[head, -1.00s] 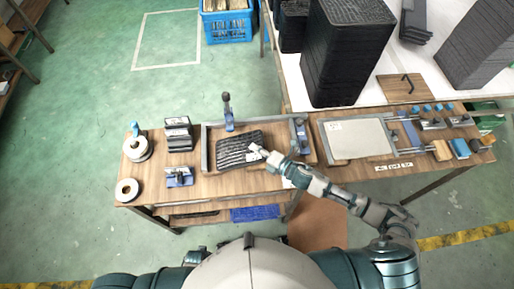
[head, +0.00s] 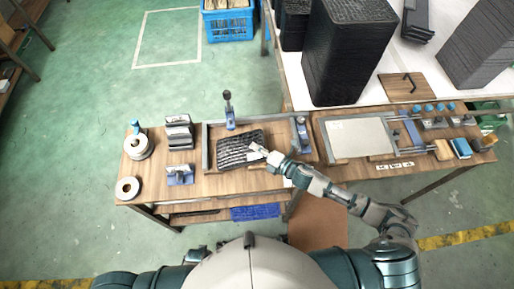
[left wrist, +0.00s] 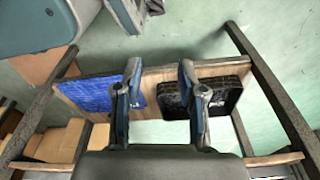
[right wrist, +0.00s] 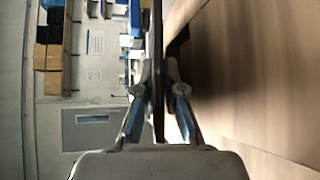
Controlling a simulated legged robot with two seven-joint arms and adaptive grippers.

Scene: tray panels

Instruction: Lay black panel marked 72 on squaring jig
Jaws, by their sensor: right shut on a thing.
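A black panel (head: 238,151) with glossy light streaks lies over the wooden bed of the squaring jig, inside its grey rails (head: 206,150). I cannot read a number on it. My right gripper (head: 257,151) is shut on the panel's right edge. In the right wrist view, the panel (right wrist: 158,40) shows edge-on as a thin dark strip between the fingers. I cannot tell whether the panel rests flat on the jig. My left gripper (left wrist: 158,75) shows only in the left wrist view, open and empty, with its fingers apart.
Blue toggle clamps stand at the jig's back (head: 229,112) and right side (head: 303,135). Tape rolls (head: 137,147) and a small stack (head: 178,132) are to its left. A pale plate (head: 358,138) lies right. Tall black stacks (head: 345,50) stand behind. Blue panels (left wrist: 88,95) lie on a lower shelf.

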